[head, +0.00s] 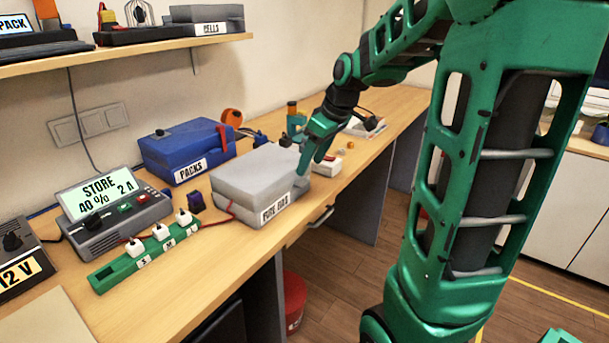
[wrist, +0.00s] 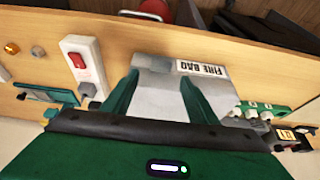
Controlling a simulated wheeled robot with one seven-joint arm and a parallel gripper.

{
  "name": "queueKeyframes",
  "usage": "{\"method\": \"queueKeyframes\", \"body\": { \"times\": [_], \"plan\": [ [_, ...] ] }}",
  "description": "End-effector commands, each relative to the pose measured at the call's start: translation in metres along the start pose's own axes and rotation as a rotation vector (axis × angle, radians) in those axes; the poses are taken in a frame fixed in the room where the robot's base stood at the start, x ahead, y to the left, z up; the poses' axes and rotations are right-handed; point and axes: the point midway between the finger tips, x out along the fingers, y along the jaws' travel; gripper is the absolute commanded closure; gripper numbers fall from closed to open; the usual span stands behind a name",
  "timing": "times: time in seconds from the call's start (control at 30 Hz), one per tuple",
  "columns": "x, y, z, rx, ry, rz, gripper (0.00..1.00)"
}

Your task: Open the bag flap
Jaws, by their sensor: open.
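The grey fire bag (head: 250,182) lies on the bench with its label facing the front edge. Its top flap (head: 262,166) looks closed, lying flat over the body. The bag also shows in the wrist view (wrist: 165,100), between and beyond my fingers, label at the upper right. My gripper (head: 311,164) points down at the bag's right end in the head view, close to its top. In the wrist view my gripper (wrist: 159,76) is open with nothing between the fingertips. I cannot tell whether a finger touches the bag.
A blue PACKS case (head: 187,152) stands behind the bag. A green strip with white plugs (head: 145,250) and a grey STORE unit (head: 115,215) are to its left. A white switch block (head: 327,166) sits right of the bag. A drawer handle (head: 321,217) juts from the bench front.

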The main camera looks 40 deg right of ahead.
Motion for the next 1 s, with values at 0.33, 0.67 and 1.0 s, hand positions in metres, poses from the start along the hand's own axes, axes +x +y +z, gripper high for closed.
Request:
{"method": "queueKeyframes", "body": {
  "times": [0.33, 0.67, 1.0],
  "plan": [
    [0.050, -0.001, 0.000, 0.001, -0.002, -0.001, 0.47],
    [0.058, -0.001, 0.000, 0.001, -0.001, 0.000, 0.47],
    [0.058, -0.001, 0.000, 0.001, -0.001, 0.000, 1.00]
  ]
}}
